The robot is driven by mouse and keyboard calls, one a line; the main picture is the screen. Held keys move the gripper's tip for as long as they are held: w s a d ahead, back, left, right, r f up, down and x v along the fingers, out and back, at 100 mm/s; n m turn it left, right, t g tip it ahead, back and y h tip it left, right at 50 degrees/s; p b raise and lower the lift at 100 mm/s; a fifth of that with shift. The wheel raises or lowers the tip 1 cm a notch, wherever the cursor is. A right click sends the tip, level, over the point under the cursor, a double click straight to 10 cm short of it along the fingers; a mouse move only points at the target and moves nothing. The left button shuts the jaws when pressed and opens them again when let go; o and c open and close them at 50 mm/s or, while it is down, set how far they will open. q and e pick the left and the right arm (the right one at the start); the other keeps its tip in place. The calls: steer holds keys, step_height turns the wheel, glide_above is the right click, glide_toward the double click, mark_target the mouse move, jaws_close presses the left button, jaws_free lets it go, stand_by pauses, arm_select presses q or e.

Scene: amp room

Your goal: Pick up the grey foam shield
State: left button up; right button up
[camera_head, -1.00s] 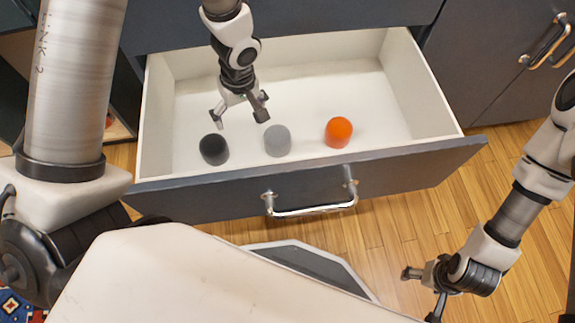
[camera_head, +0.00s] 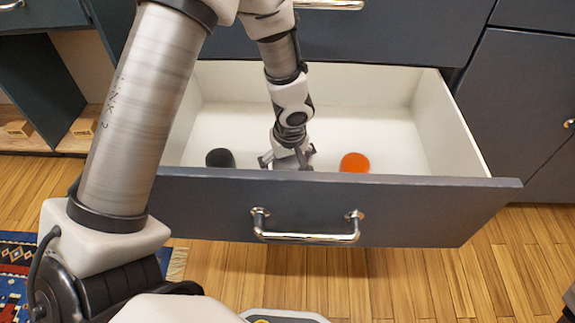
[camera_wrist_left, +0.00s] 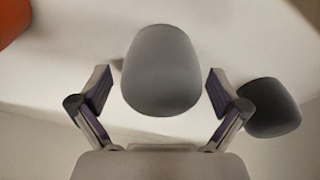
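The grey foam shield (camera_wrist_left: 160,72) is a rounded grey piece in the open drawer. In the left wrist view it stands between the two fingers of my left gripper (camera_wrist_left: 157,95), with a gap on each side. In the head view my left gripper (camera_head: 288,160) reaches down into the drawer between the black and orange pieces, and the grey shield is hidden there behind the gripper and drawer front. My left gripper is open. My right gripper is not in view.
A black foam piece (camera_head: 220,158) sits left of the gripper and an orange one (camera_head: 354,163) sits right. The drawer front (camera_head: 400,210) with its metal handle (camera_head: 305,237) stands before them. The drawer's back part is bare.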

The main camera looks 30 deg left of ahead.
arm_select(q)
steer(key=c, duration=0.8)
steer(key=shift+o, duration=0.2)
step_height(320, 180, up, 10)
steer(key=p, duration=0.6)
steer(key=shift+s, duration=0.1)
